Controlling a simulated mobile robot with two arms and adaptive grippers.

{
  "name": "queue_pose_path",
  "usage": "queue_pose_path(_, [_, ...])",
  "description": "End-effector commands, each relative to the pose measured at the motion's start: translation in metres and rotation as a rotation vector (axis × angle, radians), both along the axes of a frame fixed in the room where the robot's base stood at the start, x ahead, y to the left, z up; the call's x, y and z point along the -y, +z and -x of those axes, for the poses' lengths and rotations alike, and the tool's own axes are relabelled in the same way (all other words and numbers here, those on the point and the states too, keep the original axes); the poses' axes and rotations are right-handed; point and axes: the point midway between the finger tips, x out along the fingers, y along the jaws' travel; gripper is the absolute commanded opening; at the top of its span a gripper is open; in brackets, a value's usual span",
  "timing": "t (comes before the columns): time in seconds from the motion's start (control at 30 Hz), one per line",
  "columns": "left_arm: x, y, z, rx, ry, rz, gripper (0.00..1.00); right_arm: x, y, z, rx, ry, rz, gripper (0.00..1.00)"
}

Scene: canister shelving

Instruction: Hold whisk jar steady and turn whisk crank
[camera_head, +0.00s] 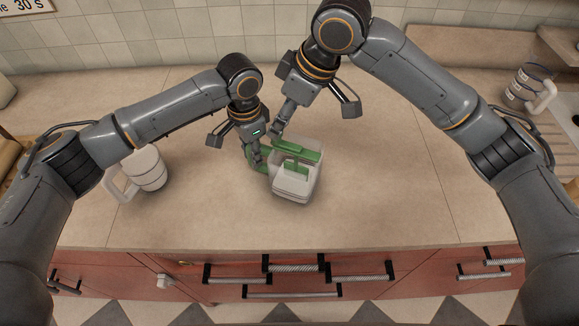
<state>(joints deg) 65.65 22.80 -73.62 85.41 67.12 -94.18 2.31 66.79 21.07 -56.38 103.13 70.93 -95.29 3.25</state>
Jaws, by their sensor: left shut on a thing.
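The whisk jar (293,187) stands upright on the counter near its front middle. It has a clear-white squarish body, a green top and a green handle on its left side. My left gripper (256,160) is shut on that green side handle. The green whisk crank (297,150) lies across the top of the jar. My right gripper (277,134) is at the crank's left end, very close to it. Its fingers are small and seen from above, so I cannot tell whether they touch or grip the crank.
A white mug-like jar (149,170) with a handle stands left of the whisk jar. Another handled jar (527,88) stands at the far right on a ribbed area. The counter (390,205) is clear right of the whisk jar. Red drawers with dark handles are below its front edge.

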Motion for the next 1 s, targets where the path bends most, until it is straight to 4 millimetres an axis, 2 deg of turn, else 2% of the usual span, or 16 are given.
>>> queue_pose_path(0.1, [0.0, 0.0, 0.0, 0.0, 0.0, 0.0, 0.0, -0.006, -0.016, -0.002, -0.002, 0.001, 0.0, 0.49])
queue_pose_path(0.3, [0.0, 0.0, 0.0, 0.0, 0.0, 0.0, 0.0, -0.013, -0.034, -0.005, -0.002, -0.001, -0.001, 0.49])
queue_pose_path(0.73, [0.0, -0.001, 0.0, 0.0, 0.0, 0.0, 0.0, -0.016, -0.04, -0.007, 0.0, 0.0, -0.001, 0.49])
queue_pose_path(0.77, [0.0, -0.001, 0.0, -0.001, 0.0, 0.001, 0.0, -0.016, -0.04, -0.007, 0.0, 0.0, -0.001, 0.45])
queue_pose_path(0.9, [0.0, -0.001, 0.0, -0.001, 0.0, 0.001, 0.0, -0.015, -0.04, -0.006, 0.0, 0.0, -0.001, 0.16])
queue_pose_path(1.0, [0.0, -0.001, 0.0, -0.001, 0.0, 0.0, 0.0, -0.015, -0.04, -0.007, 0.0, 0.0, -0.001, 0.0])
